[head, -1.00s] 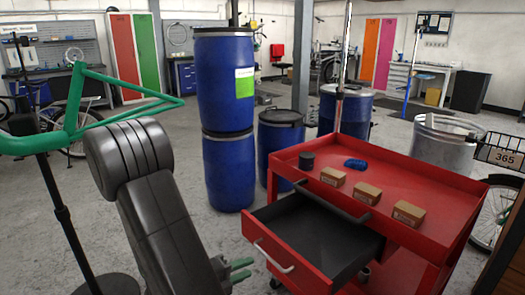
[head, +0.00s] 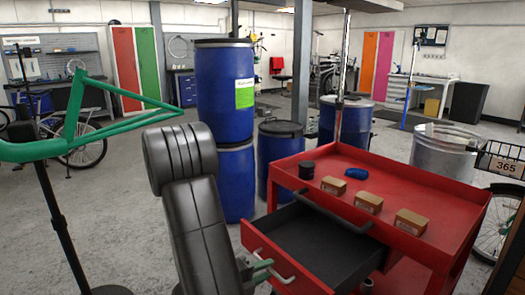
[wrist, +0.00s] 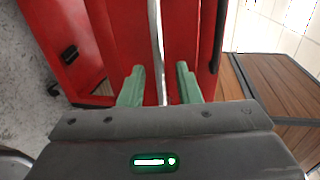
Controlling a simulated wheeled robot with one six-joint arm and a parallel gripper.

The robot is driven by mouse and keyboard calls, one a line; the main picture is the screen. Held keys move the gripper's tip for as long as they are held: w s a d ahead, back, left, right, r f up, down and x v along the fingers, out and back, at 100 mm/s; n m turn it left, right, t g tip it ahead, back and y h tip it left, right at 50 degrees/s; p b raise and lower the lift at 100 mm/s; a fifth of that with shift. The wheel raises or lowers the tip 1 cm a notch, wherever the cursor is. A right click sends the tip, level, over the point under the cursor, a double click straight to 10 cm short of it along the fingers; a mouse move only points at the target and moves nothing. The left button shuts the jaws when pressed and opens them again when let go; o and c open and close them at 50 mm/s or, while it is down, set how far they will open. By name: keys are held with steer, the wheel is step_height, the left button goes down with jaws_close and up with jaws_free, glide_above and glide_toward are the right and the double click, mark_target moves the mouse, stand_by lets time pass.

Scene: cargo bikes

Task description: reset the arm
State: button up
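My gripper (head: 262,270) is at the front of the red cart's open drawer (head: 320,240), at the lower middle of the head view. Its two green fingers are apart and it looks empty. In the wrist view my gripper (wrist: 160,84) has a silver bar, the drawer handle (wrist: 155,30), running between its fingertips; I cannot tell whether they touch it. The handle (head: 268,254) also shows in the head view, right beside the fingers. My dark arm rises left of the drawer.
The red cart (head: 455,215) carries several small boxes (head: 368,202), a blue item (head: 356,173) and a black cup (head: 307,170). Blue barrels (head: 225,90) stand behind. A green bike frame (head: 60,145) on a stand is at left. Wood planks (wrist: 280,85) show in the wrist view.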

steer(key=shift+s+a, duration=0.1)
steer(key=shift+s, duration=0.05)
steer(key=shift+p+v, duration=1.85)
steer(key=shift+v, duration=4.4)
steer(key=b+x, duration=0.4)
steer(key=x, duration=1)
steer(key=shift+w+d, duration=0.25)
steer(key=shift+r, duration=0.1)
